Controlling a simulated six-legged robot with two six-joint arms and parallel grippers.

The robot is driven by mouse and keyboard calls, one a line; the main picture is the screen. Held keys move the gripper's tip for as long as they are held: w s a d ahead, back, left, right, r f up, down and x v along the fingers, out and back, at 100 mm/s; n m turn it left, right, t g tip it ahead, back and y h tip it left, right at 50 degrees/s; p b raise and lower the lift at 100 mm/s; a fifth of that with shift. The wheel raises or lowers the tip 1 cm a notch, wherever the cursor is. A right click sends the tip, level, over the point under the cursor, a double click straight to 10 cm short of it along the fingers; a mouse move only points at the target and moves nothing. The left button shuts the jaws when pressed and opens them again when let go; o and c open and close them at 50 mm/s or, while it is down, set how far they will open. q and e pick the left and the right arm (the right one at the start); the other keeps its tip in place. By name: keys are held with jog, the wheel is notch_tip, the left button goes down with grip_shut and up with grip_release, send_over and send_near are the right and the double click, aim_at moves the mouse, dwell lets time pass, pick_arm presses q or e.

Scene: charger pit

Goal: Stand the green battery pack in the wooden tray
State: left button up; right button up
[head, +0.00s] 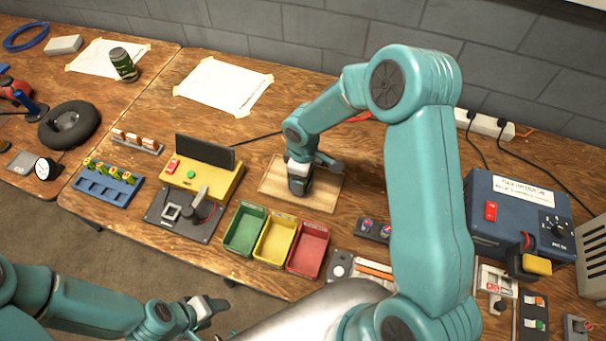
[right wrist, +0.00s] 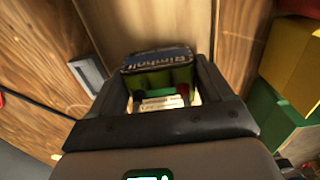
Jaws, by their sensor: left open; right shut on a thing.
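The wooden tray (head: 326,196) is a shallow, light-wood tray on the workbench, near the middle of the head view. My right gripper (head: 299,184) points down over its left part. In the right wrist view, this gripper (right wrist: 163,92) is shut on the green battery pack (right wrist: 158,76), which has a green body and a dark blue lettered end. In the head view the gripper mostly hides the pack, and I cannot tell whether it touches the tray. My left gripper (head: 207,311) is open and empty, low in the head view, in front of the bench edge.
Green (head: 245,230), yellow (head: 274,240) and red (head: 309,249) bins stand in front of the tray. A yellow device with a dark screen (head: 205,151) stands to its left. A blue power unit (head: 512,215) stands at right. Bare bench lies behind the tray.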

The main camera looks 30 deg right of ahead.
jog(key=shift+f, duration=0.1)
jog(key=o, duration=1.3)
jog(key=shift+c, duration=0.2)
jog(key=shift+r+p, duration=2.2)
jog(key=shift+r, duration=1.3)
